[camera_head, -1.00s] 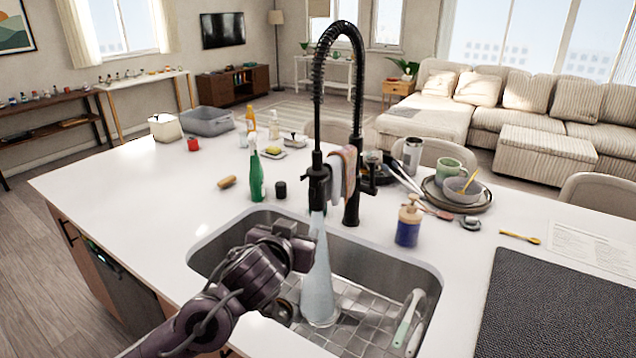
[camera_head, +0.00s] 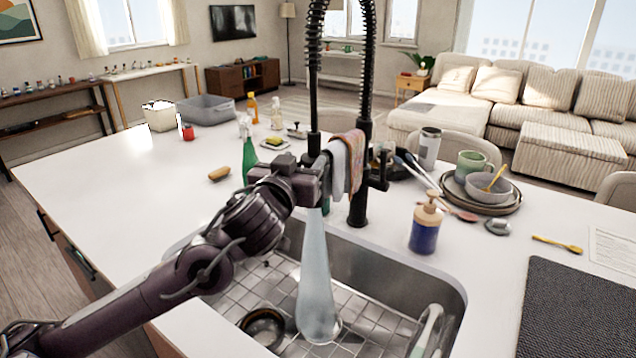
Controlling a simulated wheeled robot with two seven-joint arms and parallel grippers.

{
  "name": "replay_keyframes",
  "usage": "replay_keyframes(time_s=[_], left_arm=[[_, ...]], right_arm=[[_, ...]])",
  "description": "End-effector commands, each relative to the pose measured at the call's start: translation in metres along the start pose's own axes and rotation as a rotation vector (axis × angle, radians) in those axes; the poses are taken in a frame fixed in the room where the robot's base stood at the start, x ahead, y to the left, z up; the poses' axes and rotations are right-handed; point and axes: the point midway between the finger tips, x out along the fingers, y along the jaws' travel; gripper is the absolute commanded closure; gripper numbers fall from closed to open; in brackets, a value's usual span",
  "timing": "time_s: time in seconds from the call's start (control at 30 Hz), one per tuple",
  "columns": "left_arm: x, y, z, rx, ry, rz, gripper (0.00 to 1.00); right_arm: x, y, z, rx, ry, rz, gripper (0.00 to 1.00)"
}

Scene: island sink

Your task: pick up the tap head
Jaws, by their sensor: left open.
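The black spring tap (camera_head: 368,75) stands at the back edge of the sink, its top cut off by the picture edge. Its tap head hangs on the left side of the tap and is mostly hidden behind my left gripper (camera_head: 318,180). Water (camera_head: 315,275) runs from it down into the sink. My left gripper is open, with its fingers at the tap head; I cannot tell whether they touch it. My right gripper is not in view.
Cloths (camera_head: 350,160) hang on the tap's holder, close right of my gripper. A green bottle (camera_head: 248,155) stands behind my left wrist. A soap dispenser (camera_head: 426,226) and stacked dishes (camera_head: 480,190) are on the right. The counter at left is mostly clear.

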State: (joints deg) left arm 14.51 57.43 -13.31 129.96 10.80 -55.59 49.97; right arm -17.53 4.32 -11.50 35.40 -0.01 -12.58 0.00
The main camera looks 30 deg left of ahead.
Motion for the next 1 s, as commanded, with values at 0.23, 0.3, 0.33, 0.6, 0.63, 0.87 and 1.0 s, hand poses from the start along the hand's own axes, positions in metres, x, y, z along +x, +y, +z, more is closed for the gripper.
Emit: replay_keyframes(time_s=[0.23, 0.3, 0.33, 0.6, 0.63, 0.87, 1.0], left_arm=[[0.014, -0.001, 0.005, -0.002, 0.002, -0.001, 0.5], [0.022, -0.001, 0.005, -0.002, 0.002, -0.002, 0.5], [0.025, 0.0, 0.005, -0.001, 0.002, -0.001, 0.5], [0.062, -0.002, 0.005, -0.001, 0.0, -0.002, 0.5], [0.066, -0.002, 0.005, -0.002, 0.001, -0.002, 0.5], [0.079, -0.002, 0.009, 0.0, 0.0, 0.0, 0.5], [0.078, -0.002, 0.01, 0.0, 0.0, 0.0, 0.5]], right_arm=[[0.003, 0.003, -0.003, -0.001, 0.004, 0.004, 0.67], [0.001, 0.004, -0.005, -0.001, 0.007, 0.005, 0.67], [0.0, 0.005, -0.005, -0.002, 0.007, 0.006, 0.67], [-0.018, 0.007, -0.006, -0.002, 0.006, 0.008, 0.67], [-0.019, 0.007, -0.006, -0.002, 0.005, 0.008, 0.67], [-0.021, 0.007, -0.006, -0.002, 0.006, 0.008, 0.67], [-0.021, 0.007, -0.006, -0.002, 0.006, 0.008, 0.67]])
